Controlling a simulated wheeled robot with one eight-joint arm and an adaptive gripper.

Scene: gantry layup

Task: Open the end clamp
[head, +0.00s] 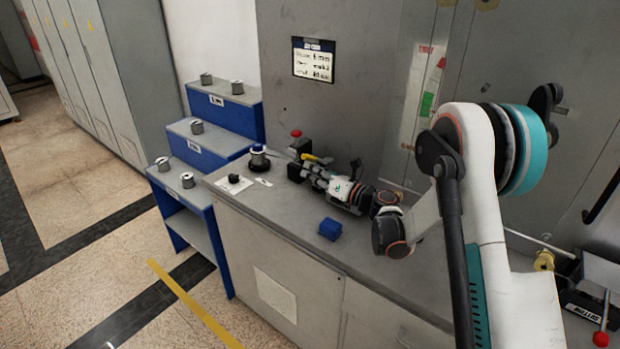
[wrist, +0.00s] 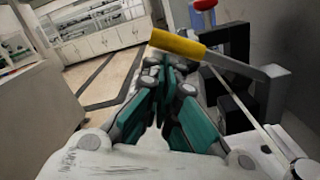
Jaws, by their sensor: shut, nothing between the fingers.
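The end clamp shows in the wrist view as a black bracket (wrist: 238,50) with a grey link (wrist: 262,72) and a yellow lever handle (wrist: 178,45). The handle slants across the view, just above my fingertips in the picture. In the head view the yellow handle (head: 318,158) lies beside a black block (head: 300,146) at the back of the bench. My gripper (wrist: 163,72) is shut and empty, its fingers pointing toward the handle. In the head view my gripper (head: 308,171) is low over the bench, close to the clamp. I cannot tell whether it touches the handle.
A red knob (head: 296,133) stands behind the clamp. A blue block (head: 330,229) and a dark round spool (head: 259,158) sit on the grey bench (head: 285,215). Blue stepped stands (head: 225,120) with metal cylinders are at left. A red-knobbed lever (head: 600,338) is at right.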

